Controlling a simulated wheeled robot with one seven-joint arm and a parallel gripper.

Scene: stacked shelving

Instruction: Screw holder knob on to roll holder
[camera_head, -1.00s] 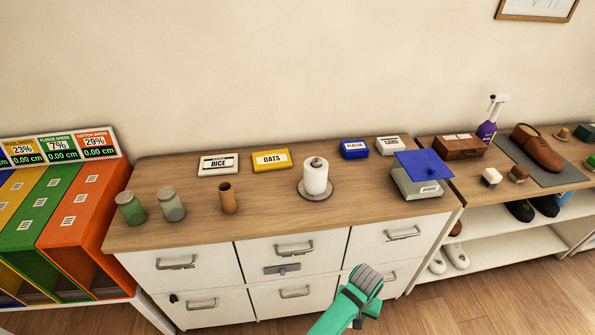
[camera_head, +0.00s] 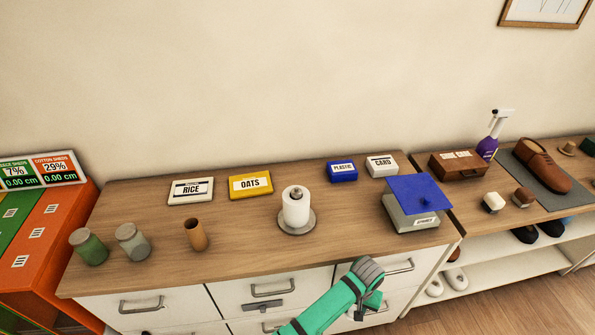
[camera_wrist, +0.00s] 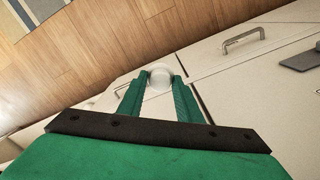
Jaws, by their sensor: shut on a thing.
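The roll holder (camera_head: 283,226) stands upright on the wooden counter, with a white paper roll (camera_head: 295,210) on it. The tip of its post (camera_head: 296,192) shows at the top of the roll. My gripper (camera_wrist: 160,82) is shut on a small pale round thing, which looks like the holder knob (camera_wrist: 160,74), between its green fingertips. In the wrist view, it is over the drawer fronts and floor. In the head view, my arm is in front of the drawers, lower than and to the right of the roll holder, and apart from it. The knob is not visible there.
A rice box (camera_head: 191,191), oats box (camera_head: 250,185), blue plastic box (camera_head: 342,171) and card box (camera_head: 381,165) line the back. A blue-lidded container (camera_head: 410,215) stands right of the roll. A brown cup (camera_head: 196,234) and two jars stand left. Counter in front of the roll is clear.

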